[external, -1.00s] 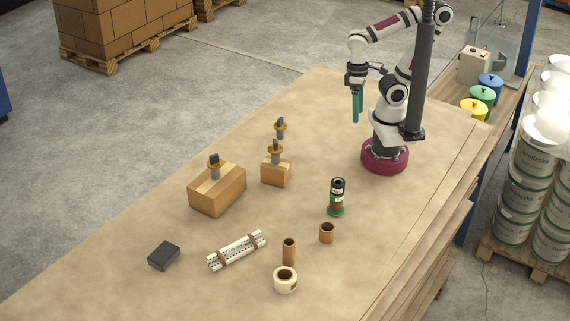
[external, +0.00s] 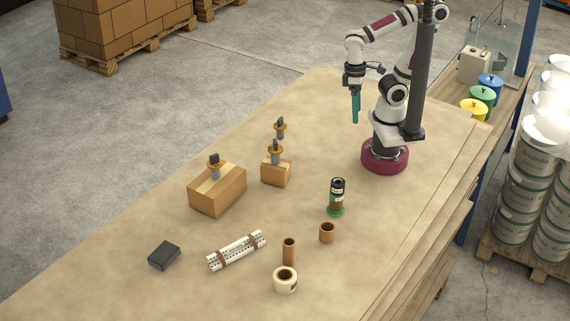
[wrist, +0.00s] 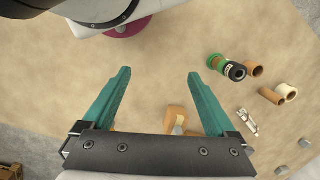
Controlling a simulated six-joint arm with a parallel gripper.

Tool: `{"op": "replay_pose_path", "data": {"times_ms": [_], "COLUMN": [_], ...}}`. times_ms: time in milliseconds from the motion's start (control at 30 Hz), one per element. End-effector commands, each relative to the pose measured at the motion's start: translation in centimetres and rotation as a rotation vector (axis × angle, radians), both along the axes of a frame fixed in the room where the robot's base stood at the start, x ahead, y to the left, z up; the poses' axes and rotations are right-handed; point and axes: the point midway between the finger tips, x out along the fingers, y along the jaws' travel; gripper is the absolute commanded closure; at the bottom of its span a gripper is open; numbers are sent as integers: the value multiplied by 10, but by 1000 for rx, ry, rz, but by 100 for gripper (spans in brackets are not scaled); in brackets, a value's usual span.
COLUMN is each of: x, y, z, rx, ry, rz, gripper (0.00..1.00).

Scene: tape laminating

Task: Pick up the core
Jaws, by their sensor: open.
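Two brown hollow cardboard cores stand on the table: a short one (external: 327,233) and a taller, narrower one (external: 289,251) to its left. I cannot tell which one the task means. In the wrist view the short core (wrist: 254,70) and the taller core (wrist: 271,96) are at the right, outside my fingers. My gripper (external: 355,108) has teal fingers and hangs high above the far part of the table, well away from both cores. In the wrist view its fingers (wrist: 159,75) are spread wide with nothing between the tips.
A cream tape roll (external: 285,280) stands close by the taller core. A green-based, black-topped cylinder (external: 337,198) stands behind the short core. A white perforated bar (external: 236,250), a black block (external: 164,256) and cardboard boxes (external: 217,189) with tape dispensers lie left. A dark post (external: 420,70) rises beside my arm.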

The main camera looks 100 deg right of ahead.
Motion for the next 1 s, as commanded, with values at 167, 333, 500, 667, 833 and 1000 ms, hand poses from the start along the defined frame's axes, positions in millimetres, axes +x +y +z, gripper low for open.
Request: {"op": "replay_pose_path", "data": {"times_ms": [167,333,500,667,833,1000], "x": [60,116,83,36,49,91], "y": [29,149,287,346,344,324], "z": [-2,-46,-114,-154,-169,-188], "rx": [-260,-674,-1167,-1482,1518,1517], "ry": [171,352,481,533,-541,-543], "rz": [797,1746,2420,2674,-2672,-2677], "gripper": [8,8,8,8,8,8]}}
